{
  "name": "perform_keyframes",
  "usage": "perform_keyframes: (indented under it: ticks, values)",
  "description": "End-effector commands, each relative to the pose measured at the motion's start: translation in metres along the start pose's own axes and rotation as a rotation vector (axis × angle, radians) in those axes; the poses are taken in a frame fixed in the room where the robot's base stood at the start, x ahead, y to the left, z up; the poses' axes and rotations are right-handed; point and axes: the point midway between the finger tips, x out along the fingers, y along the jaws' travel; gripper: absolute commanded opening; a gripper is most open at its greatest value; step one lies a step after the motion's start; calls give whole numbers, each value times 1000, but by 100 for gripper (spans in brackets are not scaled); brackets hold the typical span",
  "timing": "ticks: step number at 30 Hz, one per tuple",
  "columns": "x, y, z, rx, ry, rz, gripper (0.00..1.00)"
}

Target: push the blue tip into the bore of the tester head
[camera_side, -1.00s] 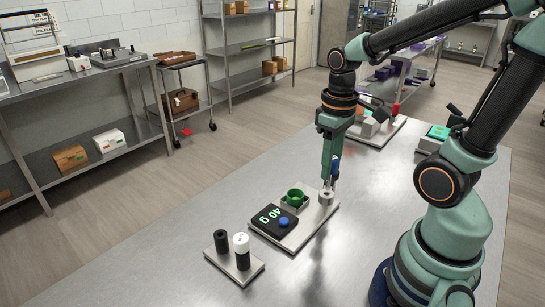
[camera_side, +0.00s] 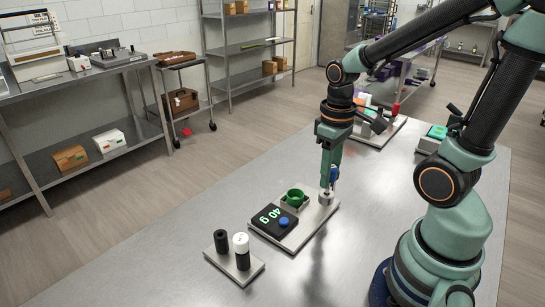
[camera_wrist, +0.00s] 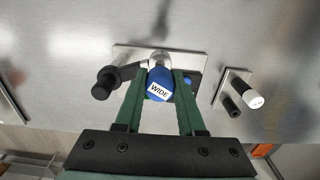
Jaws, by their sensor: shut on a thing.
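My gripper (camera_side: 331,172) points down and is shut on the blue tip (camera_wrist: 160,84), which bears a white label reading WIDE. The tester head (camera_side: 326,198) is a short metal cylinder at the far right end of a light base plate. In the side view the blue tip (camera_side: 334,174) is mostly covered by the fingers and sits right above the head, its lower end at the head's top. I cannot tell how far it is in the bore. In the wrist view the head (camera_wrist: 158,57) shows just beyond the tip, and the bore is hidden.
The base plate (camera_side: 300,237) also carries a green ring (camera_side: 295,198) and a black display (camera_side: 269,219) reading 40 g with a blue button (camera_side: 284,222). A small plate (camera_side: 222,264) with a black post and a white-topped post stands nearer.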

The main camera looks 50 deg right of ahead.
Motion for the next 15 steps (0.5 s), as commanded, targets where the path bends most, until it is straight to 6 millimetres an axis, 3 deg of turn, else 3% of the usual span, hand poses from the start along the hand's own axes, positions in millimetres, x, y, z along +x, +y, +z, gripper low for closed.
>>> perform_keyframes:
  ticks: [15]
  values:
    - [12, 0, 0, 0, -2, -1, 0]
